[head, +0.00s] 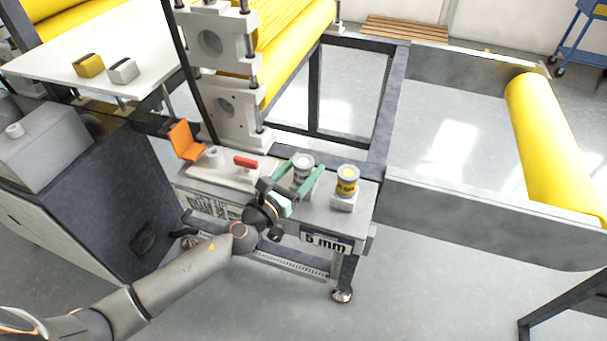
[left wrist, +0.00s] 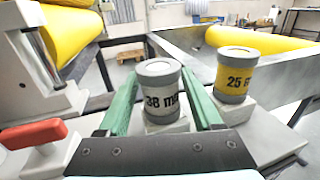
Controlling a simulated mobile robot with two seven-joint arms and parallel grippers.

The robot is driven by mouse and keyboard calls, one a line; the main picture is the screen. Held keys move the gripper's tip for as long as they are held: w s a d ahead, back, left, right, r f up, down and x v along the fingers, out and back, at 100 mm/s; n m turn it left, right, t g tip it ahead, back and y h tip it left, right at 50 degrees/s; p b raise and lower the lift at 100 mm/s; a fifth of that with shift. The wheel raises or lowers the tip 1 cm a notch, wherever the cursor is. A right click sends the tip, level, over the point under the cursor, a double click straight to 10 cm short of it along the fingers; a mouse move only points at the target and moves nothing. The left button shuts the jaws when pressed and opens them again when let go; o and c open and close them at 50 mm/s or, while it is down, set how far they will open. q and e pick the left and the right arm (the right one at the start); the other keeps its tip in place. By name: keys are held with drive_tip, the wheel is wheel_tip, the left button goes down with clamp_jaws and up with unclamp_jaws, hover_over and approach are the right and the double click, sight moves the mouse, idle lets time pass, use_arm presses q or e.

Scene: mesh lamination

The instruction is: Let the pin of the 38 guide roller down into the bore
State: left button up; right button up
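The 38 guide roller (head: 303,166) is a short grey cylinder with a paler top and a pale band. Its "38 mm" label shows on the roller in the left wrist view (left wrist: 163,100). My left gripper (head: 306,170) has a green finger on each side of it, close against its sides, and looks shut on it. The roller is roughly upright, right over a pale block (left wrist: 166,127). Its pin and the bore are hidden, and I cannot tell whether its underside touches the block. My right gripper is not in view.
The yellow-banded 25 roller (head: 347,181) stands on its own block just right of the left gripper. A red-handled clamp (head: 245,163) and an orange part (head: 185,141) are to the left on the bench (head: 366,213). The machine's side frame (head: 238,118) rises behind.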

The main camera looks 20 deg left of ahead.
use_arm(q)
clamp_jaws()
idle(0.3)
